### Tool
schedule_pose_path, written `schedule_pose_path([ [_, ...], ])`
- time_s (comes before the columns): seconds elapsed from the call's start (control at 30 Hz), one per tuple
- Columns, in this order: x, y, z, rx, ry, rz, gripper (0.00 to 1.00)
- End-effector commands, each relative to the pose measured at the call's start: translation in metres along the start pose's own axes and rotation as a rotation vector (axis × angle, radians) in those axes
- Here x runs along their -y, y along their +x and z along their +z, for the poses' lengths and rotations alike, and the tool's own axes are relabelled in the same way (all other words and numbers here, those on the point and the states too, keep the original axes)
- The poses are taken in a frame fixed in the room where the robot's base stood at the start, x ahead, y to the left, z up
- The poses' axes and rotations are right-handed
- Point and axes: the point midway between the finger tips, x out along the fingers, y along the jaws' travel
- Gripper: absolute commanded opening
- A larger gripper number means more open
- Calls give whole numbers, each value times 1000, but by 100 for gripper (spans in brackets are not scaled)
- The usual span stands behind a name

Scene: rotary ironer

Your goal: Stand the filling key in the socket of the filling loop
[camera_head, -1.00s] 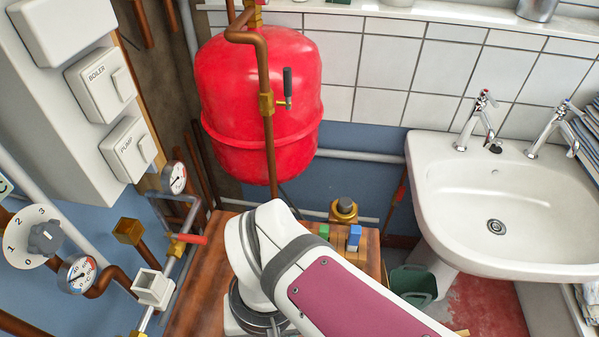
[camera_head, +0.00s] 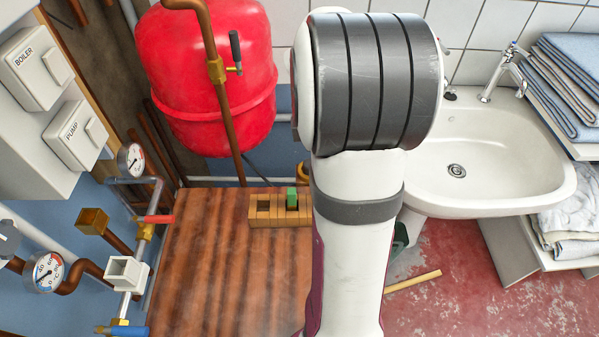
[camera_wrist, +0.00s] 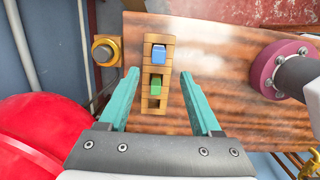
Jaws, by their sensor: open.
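A wooden rack (camera_head: 262,213) stands on the wooden bench top and also shows in the wrist view (camera_wrist: 153,103). It holds a green block (camera_head: 292,198), also in the wrist view (camera_wrist: 155,87), and a blue block (camera_wrist: 158,54); my arm hides the blue one in the head view. Which block is the filling key, I cannot tell. A white square open socket (camera_head: 127,272) sits on the pipe between red-handled and blue-handled valves, seemingly the filling loop. My gripper (camera_wrist: 160,74) is open and empty, its teal fingers either side of the rack in the picture, apparently above it.
A brass square-mouthed fitting (camera_head: 92,221) and gauges are near the white socket. A red tank (camera_head: 208,75) with a copper pipe (camera_head: 228,130) stands behind the bench. A sink (camera_head: 490,165) is on the right. The bench's left part (camera_head: 205,260) is clear.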

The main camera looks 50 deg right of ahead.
Motion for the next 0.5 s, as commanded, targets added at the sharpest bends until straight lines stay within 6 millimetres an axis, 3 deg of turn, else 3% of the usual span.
schedule_pose_path([
  [0.1,2,37,0,0,0,-8,65],
  [0.2,1,59,0,0,0,-5,65],
  [0.37,0,80,0,-1,1,-3,65],
  [0.5,-1,109,1,-1,1,-5,65],
])
